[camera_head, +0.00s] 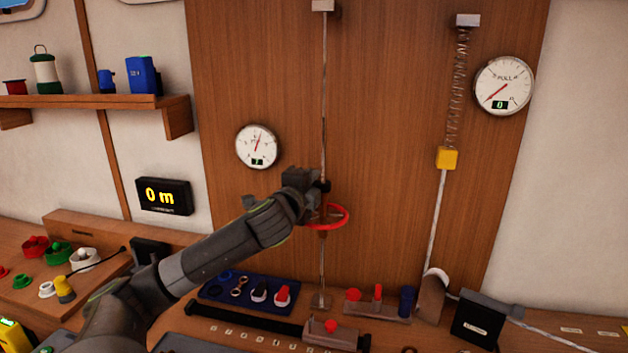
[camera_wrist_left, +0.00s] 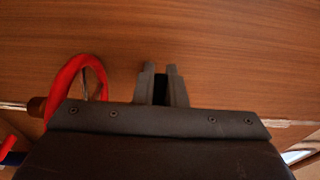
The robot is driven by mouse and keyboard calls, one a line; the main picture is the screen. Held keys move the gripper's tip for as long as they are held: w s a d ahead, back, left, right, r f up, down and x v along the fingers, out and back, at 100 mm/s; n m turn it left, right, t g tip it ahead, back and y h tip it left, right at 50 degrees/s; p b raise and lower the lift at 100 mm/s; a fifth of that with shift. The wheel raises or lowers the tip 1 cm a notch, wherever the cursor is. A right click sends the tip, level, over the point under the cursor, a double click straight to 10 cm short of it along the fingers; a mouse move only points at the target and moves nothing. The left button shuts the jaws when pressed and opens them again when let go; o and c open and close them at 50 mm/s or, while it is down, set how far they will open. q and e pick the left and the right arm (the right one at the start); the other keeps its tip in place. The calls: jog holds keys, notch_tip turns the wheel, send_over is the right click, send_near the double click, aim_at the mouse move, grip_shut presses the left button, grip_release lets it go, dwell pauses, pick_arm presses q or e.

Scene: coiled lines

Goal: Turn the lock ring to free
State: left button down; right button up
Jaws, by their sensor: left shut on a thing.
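My left gripper (camera_head: 320,186) is at the thin upright rod (camera_head: 324,100) in front of the wooden panel, just above the red handwheel (camera_head: 340,214). It is shut on a small dark part on the rod, which I take as the lock ring; the fingers hide most of it, so its turn position cannot be told. In the left wrist view the fingers (camera_wrist_left: 162,88) are close together with a dark gap between, and the red handwheel (camera_wrist_left: 80,72) is to their left, apart from them. My right gripper is not in view.
A dial gauge (camera_head: 257,146) hangs left of the rod. A spring with a yellow block (camera_head: 447,158) and a PULL gauge (camera_head: 504,86) are to the right. Below, a blue tray (camera_head: 212,292) with small parts and a block with red knobs (camera_head: 378,308) stand on the bench.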

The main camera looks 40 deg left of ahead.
pick_arm(q)
jog(key=shift+s+d+n+g+y+p, duration=0.4)
jog(key=shift+s+n+g+y+p, duration=0.2)
jog(key=shift+n+g+y, duration=1.8)
jog(key=shift+s+d+n+g+y+p, duration=0.5)
jog(key=shift+n+g+y, duration=1.05)
jog(key=shift+n+g, duration=1.7)
jog(key=shift+s+d+n+g+y+p, duration=0.3)
jog(key=shift+s+n+g+y+p, duration=0.4)
jog(key=shift+n+g+y, duration=2.15)
jog(key=shift+m+g+h, duration=0.8)
jog(key=shift+g+h, duration=0.2)
jog(key=shift+g, duration=0.1)
jog(key=c, duration=1.5)
grip_release()
jog(key=shift+w+d+b, duration=0.4)
jog(key=shift+d+b, duration=0.5)
jog(key=shift+d, duration=2)
jog(key=shift+w+d+b, duration=0.35)
jog(key=shift+d+b, duration=0.6)
jog(key=shift+d, duration=1.9)
jog(key=shift+w+d+b, duration=0.4)
jog(key=shift+d+b, duration=0.5)
jog(key=shift+d, duration=2)
